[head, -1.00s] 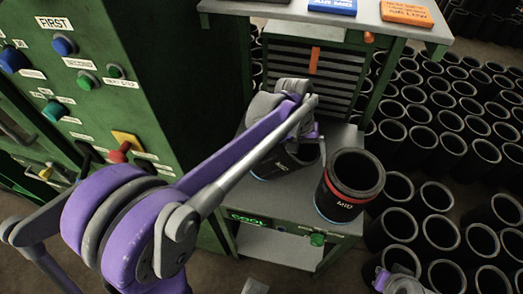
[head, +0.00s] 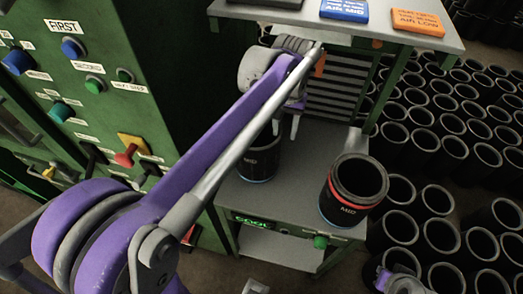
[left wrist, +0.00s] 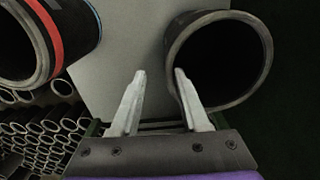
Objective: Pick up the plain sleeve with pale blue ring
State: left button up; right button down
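The plain black sleeve with a pale blue ring at its base (head: 258,161) stands upright on the green machine's grey shelf. My left gripper (head: 285,128) is above its right rim, pointing down, open and empty. In the left wrist view the fingers of my left gripper (left wrist: 159,74) are apart. The sleeve's open mouth (left wrist: 262,50) is at right there, and the right finger overlaps its rim; I cannot tell whether they touch. A second black sleeve with a red ring (head: 326,184) stands to the right. My right gripper does not show clearly; a purple and grey part is at the bottom edge.
A green control cabinet (head: 170,60) with buttons stands close on the left. A grey upper shelf (head: 270,14) with blue and orange signs overhangs the back. Many black sleeves (head: 440,150) stand on the floor at right. The shelf (head: 295,205) between the two sleeves is clear.

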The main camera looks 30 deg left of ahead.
aim_at(272, 146)
pick_arm(q)
jog(key=s+m, duration=0.1)
jog(key=a+m+p, duration=0.1)
jog(key=m, duration=0.1)
jog(key=s+r+m+p, duration=0.1)
jog(key=shift+s+a+m, duration=0.3)
jog(key=shift+m, duration=0.9)
jog(key=f, duration=0.5)
jog(key=shift+s+a+f, duration=0.15)
jog(key=shift+s+a, duration=0.05)
jog(key=shift+s, duration=0.2)
jog(key=f, duration=0.5)
jog(key=shift+d+f, duration=0.2)
jog(key=shift+f, duration=0.15)
grip_shut()
